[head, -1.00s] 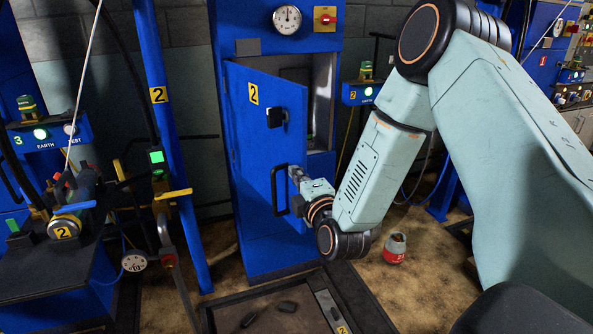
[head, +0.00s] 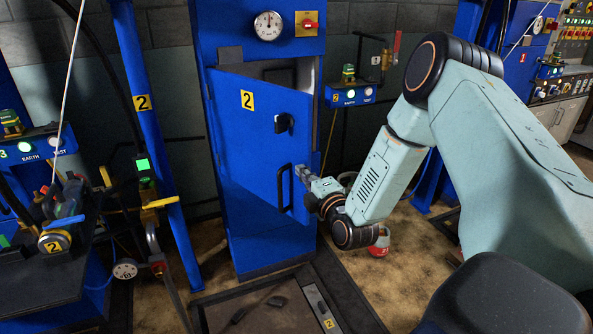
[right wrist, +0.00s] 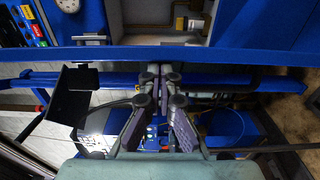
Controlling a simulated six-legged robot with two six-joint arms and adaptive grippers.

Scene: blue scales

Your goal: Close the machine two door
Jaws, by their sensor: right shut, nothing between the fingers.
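The blue machine two door (head: 255,140) bears a yellow "2" label, a black latch knob (head: 284,122) and a black bar handle (head: 281,188). It stands ajar on the blue cabinet (head: 225,40), with a gap showing at the top and right. My right gripper (head: 303,173) is shut and empty at the door's free edge, just right of the handle. In the right wrist view, the closed fingertips (right wrist: 160,70) are at the blue door edge (right wrist: 220,55); I cannot tell whether they touch it. My left gripper is out of view.
A blue post (head: 150,130) stands left of the cabinet. A floor tray (head: 215,310) lies in front. A red and white container (head: 380,243) stands on the floor behind my right arm. A bench with valves (head: 50,240) is at left.

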